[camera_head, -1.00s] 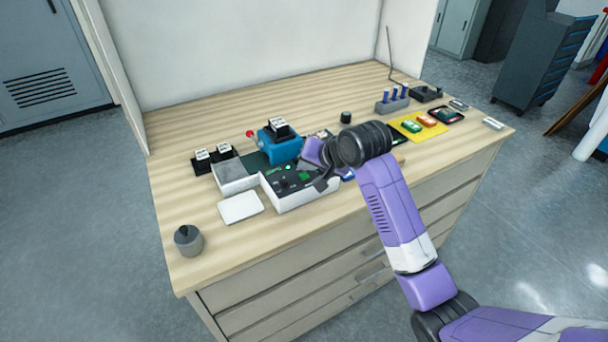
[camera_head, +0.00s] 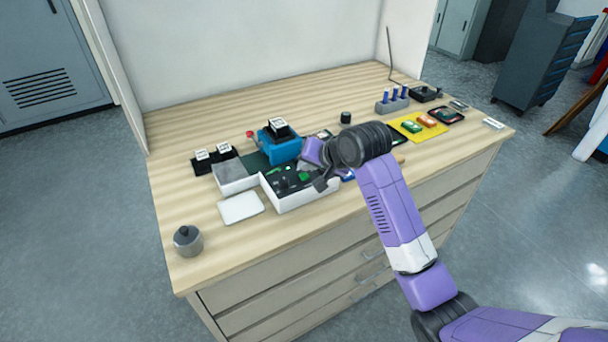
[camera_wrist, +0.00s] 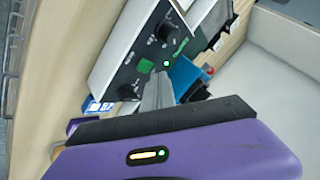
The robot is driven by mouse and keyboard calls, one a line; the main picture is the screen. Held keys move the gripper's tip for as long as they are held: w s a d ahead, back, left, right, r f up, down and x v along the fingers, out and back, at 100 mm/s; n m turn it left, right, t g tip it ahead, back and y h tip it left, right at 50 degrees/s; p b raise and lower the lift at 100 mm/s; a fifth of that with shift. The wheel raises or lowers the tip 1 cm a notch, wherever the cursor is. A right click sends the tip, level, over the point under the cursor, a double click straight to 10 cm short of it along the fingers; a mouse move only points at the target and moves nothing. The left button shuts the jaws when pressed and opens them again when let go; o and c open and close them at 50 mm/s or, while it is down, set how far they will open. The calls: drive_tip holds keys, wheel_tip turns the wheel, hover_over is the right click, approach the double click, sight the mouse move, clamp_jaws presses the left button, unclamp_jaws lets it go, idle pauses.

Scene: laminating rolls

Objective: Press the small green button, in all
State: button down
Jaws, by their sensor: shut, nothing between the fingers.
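A white machine (camera_head: 290,200) with a dark control panel stands near the front of the bench. In the wrist view, a small green square button (camera_wrist: 145,66) lies on that panel, beside a small lit green-white lamp (camera_wrist: 166,63) and black knobs (camera_wrist: 165,32). My gripper (camera_wrist: 158,78) is shut and empty. Its fingertips appear just beside the green button and below the lamp in the picture. I cannot tell whether they touch the panel. In the head view my gripper (camera_head: 322,184) is at the machine's right end, and my wrist hides part of that end.
A blue device (camera_head: 283,152) stands behind the machine. A white tray (camera_head: 241,207) and a grey lidded pot (camera_head: 188,240) are to the left. A yellow mat (camera_head: 408,126) with small coloured items and a grey holder (camera_head: 392,105) lie to the right.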

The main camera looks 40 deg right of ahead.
drive_tip(key=shift+f, duration=0.15)
idle(0.4)
drive_tip(key=shift+f, duration=0.3)
